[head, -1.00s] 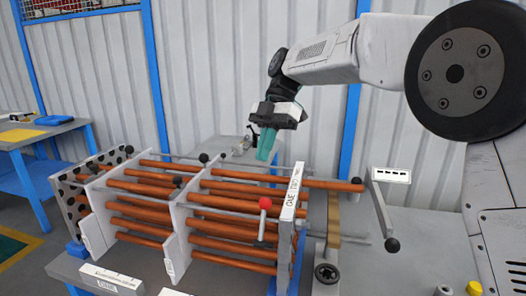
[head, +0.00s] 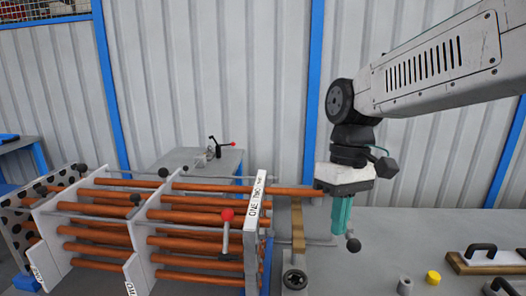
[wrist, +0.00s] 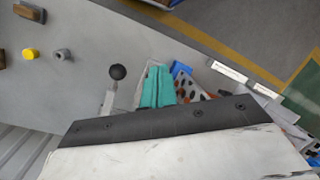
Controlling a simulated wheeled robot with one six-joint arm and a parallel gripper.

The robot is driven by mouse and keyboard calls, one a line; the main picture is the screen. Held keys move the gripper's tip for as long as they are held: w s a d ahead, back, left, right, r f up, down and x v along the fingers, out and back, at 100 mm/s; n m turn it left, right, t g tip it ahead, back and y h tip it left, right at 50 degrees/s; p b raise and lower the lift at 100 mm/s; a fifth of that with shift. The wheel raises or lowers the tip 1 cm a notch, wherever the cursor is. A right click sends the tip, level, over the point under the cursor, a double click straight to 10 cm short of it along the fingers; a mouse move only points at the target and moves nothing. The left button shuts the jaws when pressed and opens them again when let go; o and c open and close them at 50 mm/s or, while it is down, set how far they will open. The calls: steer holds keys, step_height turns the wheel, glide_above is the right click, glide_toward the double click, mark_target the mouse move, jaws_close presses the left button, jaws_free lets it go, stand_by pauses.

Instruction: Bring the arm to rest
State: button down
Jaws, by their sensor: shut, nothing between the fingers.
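My gripper (head: 342,215) hangs fingers-down from my arm at the right of the head view. Its teal fingers are together with nothing between them. They also show in the wrist view (wrist: 158,86). In the head view the gripper is at the right end of the flanged shell, in front of the grey bench and partly over the end of a long copper-coloured tube (head: 290,191). I cannot tell if it touches anything there. A black ball knob (head: 353,245) shows just below and right of the fingertips, and a black ball knob is left of the fingers in the wrist view (wrist: 117,72).
The shell's row of copper-coloured tubes (head: 200,245) with white plates (head: 255,215) and a red-knobbed lever (head: 227,215) fills the left. A yellow cap (head: 433,277), grey fitting (head: 405,285) and wooden block with black handle (head: 485,258) lie on the right bench. Bench space behind them is clear.

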steer(key=s+d+f+m+t, duration=0.2)
steer(key=s+d+m, duration=0.4)
steer(key=s+d, duration=0.6)
steer(key=shift+s+d+f+m+t+h, duration=0.35)
steer(key=shift+s+t, duration=0.55)
steer(key=shift+s, duration=1.15)
